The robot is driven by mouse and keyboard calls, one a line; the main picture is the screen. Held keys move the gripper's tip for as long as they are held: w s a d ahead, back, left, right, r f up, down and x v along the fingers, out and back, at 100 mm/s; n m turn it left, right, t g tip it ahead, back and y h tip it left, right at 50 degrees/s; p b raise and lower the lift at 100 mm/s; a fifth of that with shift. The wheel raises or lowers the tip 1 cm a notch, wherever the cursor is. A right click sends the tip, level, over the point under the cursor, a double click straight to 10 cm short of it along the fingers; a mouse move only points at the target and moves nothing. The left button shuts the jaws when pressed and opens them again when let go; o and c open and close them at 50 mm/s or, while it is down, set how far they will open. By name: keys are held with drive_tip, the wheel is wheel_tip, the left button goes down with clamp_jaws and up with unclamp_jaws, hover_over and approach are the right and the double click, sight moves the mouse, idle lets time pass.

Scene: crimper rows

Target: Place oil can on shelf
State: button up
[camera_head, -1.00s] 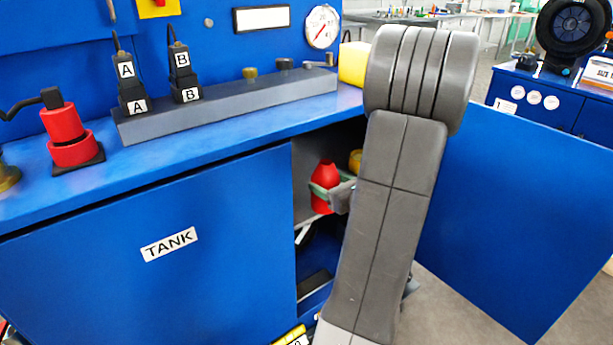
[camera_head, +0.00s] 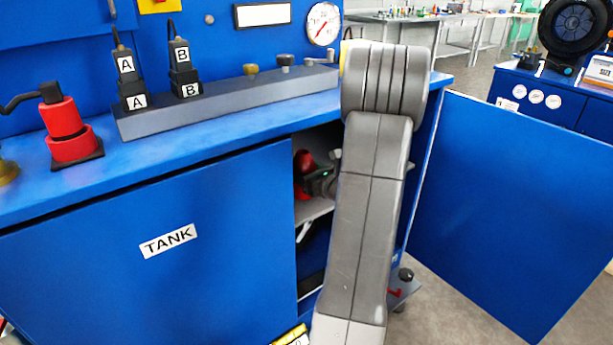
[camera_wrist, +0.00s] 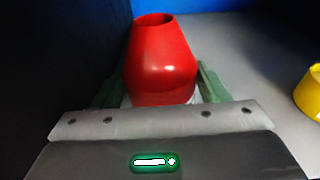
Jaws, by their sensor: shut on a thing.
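A red oil can (camera_wrist: 161,62) fills the middle of the wrist view, upright, with its open top toward the back. My gripper (camera_wrist: 160,90) is shut on it, with green fingers on both sides. In the head view the red can (camera_head: 303,174) shows small and partly hidden inside the open cabinet, above its grey shelf (camera_head: 314,210). The shelf surface (camera_wrist: 250,75) also shows around the can in the wrist view. I cannot tell whether the can's base touches the shelf. My arm hides part of the cabinet opening.
A yellow round object (camera_wrist: 311,92) sits on the shelf to the right of the can. A dark wall (camera_wrist: 60,60) stands close on the left. The cabinet's blue door (camera_head: 510,205) hangs open to the right. The shelf between can and yellow object is clear.

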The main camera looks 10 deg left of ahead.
drive_tip(key=shift+f, duration=0.4)
drive_tip(key=shift+f, duration=0.15)
drive_tip(key=o, duration=1.2)
drive_tip(key=shift+o, duration=0.2)
drive_tip(key=shift+s+d+r, duration=0.15)
drive_tip(key=shift+s+r, duration=0.05)
drive_tip(key=v, duration=1.1)
drive_tip(key=shift+s+d+p, duration=0.2)
drive_tip(key=shift+p, duration=0.25)
